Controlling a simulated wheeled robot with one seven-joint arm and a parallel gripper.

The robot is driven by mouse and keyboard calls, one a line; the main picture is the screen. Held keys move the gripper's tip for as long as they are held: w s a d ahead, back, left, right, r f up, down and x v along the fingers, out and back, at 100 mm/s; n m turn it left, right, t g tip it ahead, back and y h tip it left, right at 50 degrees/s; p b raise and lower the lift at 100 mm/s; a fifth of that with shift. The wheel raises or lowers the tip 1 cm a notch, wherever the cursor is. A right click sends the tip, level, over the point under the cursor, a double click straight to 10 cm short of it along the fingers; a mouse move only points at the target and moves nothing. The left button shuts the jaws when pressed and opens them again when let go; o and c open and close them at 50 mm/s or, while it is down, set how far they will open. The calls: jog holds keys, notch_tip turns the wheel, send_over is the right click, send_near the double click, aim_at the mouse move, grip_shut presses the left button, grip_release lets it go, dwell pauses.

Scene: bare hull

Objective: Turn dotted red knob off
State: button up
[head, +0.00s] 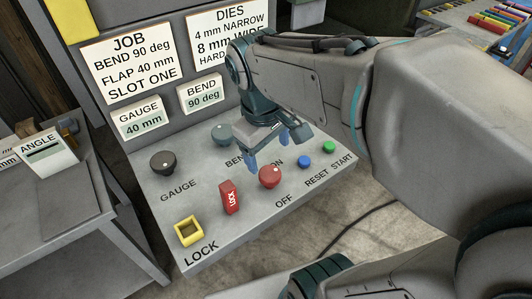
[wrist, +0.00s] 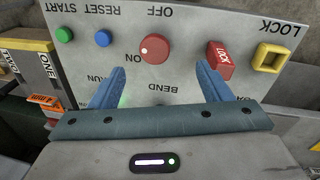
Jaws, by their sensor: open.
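The red knob (head: 270,176) with a white dot sits on the sloped grey panel between the words ON and OFF. Its dot is on the side towards ON. The knob also shows in the wrist view (wrist: 155,49), upside down, with OFF above it. My gripper (head: 268,152) is open and empty, its blue fingers pointing down just behind the knob in the head view. In the wrist view my gripper (wrist: 160,70) has a finger on either side, short of the knob and not touching it. My fingers partly hide the panel lettering.
A red LOCK tag (head: 230,197) and a yellow square socket (head: 189,231) stand left of the knob. Blue (head: 304,161) and green (head: 329,147) buttons are to the right. Dark knobs (head: 163,163) and (head: 222,134) stand behind. Signs rise at the back.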

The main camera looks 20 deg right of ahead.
aim_at(269, 173)
jog(key=w+a+n+g+h, duration=0.3)
jog(key=w+a+n, duration=0.1)
jog(key=w+n, duration=0.25)
jog(key=shift+n, duration=0.35)
jog(key=x, duration=1.3)
jog(key=shift+s+d+p, duration=0.2)
jog(key=shift+d+p, duration=0.1)
jog(key=shift+p, duration=0.05)
jog(key=c, duration=1)
